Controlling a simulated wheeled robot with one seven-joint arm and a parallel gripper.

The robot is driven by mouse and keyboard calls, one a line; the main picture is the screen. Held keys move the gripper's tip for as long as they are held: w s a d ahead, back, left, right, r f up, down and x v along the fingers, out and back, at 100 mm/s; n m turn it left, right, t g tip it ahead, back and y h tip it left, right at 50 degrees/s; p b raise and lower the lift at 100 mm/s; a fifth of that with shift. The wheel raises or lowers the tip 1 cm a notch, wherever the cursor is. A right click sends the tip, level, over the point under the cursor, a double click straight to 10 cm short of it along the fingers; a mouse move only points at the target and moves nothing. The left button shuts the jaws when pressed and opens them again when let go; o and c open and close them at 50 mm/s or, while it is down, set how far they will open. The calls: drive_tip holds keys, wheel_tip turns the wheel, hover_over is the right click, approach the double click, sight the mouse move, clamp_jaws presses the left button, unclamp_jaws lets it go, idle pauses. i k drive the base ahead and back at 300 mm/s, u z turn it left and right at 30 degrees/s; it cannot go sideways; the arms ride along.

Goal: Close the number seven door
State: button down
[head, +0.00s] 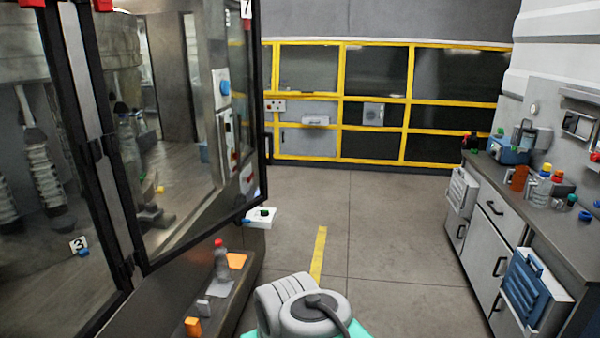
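The number seven door (190,140) is a tall glass panel in a black frame on the left of the head view. A small white "7" label (246,8) is at its top right corner. The door stands open, swung out from its hinges (122,265) on the machine's black post. A dark handle (268,146) is on its free right edge. Only a grey and white part of my arm shows at the bottom middle, apart from the door in the picture. My gripper is not visible.
A ledge (215,290) under the door holds a red-capped bottle (221,260) and orange blocks. A workbench (545,225) with bottles and a blue crate (525,290) lines the right. Yellow-framed panels (342,105) close the back. The floor (385,225) between is clear.

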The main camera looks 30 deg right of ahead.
sight(250, 9)
drive_tip(key=z, duration=0.3)
drive_tip(key=i, duration=1.3)
drive_tip(key=u, duration=0.8)
